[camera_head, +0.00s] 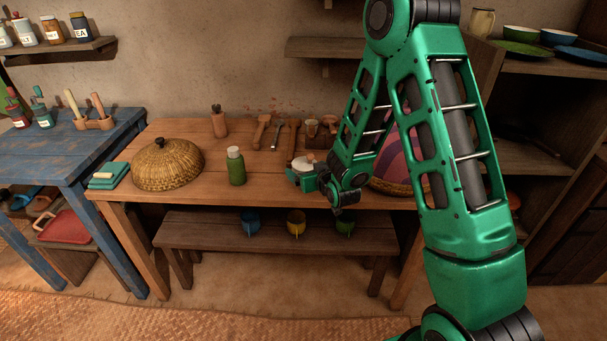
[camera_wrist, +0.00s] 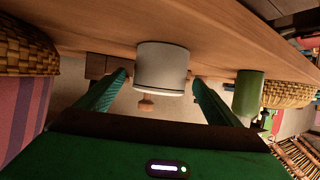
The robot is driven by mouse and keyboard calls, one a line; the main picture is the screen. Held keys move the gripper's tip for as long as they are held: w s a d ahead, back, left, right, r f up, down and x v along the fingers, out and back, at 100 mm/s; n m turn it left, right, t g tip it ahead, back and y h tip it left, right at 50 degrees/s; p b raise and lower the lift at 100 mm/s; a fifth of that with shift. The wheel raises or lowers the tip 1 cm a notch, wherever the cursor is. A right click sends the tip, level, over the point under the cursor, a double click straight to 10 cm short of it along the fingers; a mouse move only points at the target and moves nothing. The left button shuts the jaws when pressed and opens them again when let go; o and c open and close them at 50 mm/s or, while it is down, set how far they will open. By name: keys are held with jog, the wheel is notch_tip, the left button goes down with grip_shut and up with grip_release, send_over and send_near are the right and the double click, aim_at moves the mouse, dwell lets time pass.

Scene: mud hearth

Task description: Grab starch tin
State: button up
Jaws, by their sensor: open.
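In the wrist view, which is upside down, the tin (camera_wrist: 162,66) appears between the two open green fingers of my gripper (camera_wrist: 160,80). One finger is on each side, with gaps visible. I cannot tell whether the tin is fully between the fingertips or just beyond them.
A green bottle (camera_head: 236,167) and a woven dome (camera_head: 167,164) stand left on the table (camera_head: 205,192). A purple striped basket (camera_head: 391,166) is close on the right, partly behind my arm.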

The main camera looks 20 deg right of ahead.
jog(key=shift+x, duration=1.4)
jog(key=shift+c, duration=0.3)
jog(key=c, duration=1.2)
jog(key=shift+c, duration=0.2)
